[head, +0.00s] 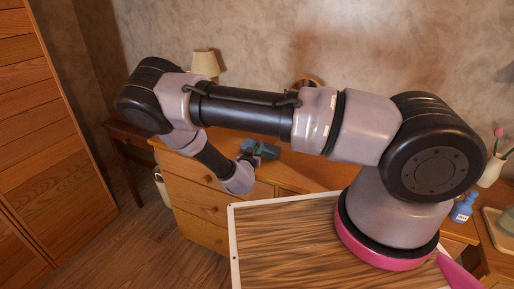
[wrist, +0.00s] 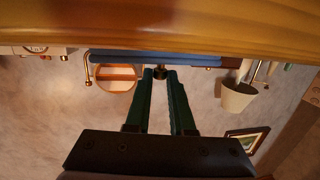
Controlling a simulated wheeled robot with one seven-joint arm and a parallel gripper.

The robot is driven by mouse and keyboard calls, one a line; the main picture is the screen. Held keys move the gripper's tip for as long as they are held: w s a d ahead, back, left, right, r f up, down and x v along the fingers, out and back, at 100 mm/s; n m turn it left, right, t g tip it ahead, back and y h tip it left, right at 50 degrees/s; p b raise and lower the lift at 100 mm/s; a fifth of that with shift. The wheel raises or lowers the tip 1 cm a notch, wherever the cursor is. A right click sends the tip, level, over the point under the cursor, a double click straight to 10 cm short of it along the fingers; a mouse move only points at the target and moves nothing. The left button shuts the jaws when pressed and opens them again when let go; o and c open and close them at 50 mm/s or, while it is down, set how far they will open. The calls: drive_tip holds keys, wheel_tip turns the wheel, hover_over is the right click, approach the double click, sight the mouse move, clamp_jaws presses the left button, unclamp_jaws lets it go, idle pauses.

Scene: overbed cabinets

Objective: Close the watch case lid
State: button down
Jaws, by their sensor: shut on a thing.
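My gripper (wrist: 161,74) shows in the wrist view with its two green fingers nearly together. The fingertips are shut at a small dark knob on the edge of a long blue piece (wrist: 200,59), which looks like the watch case lid seen edge-on. The rest of the case cannot be made out. In the head view my gripper (head: 272,152) is low over the dresser top (head: 225,142), below the raised arm. I cannot pick out the watch case there.
A lamp (head: 205,64) stands behind the dresser's left part. A round wooden piece (head: 307,84) is at the wall, partly behind my arm. A blue bottle (head: 463,207) and a vase (head: 493,168) stand at the right. A tall wooden cabinet (head: 45,130) is at the left.

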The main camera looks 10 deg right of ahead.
drive_tip(key=c, duration=0.8)
unclamp_jaws()
drive_tip(key=shift+o, duration=0.2)
drive_tip(key=v, duration=1)
drive_tip(key=shift+s, duration=0.35)
drive_tip(key=shift+a, duration=0.2)
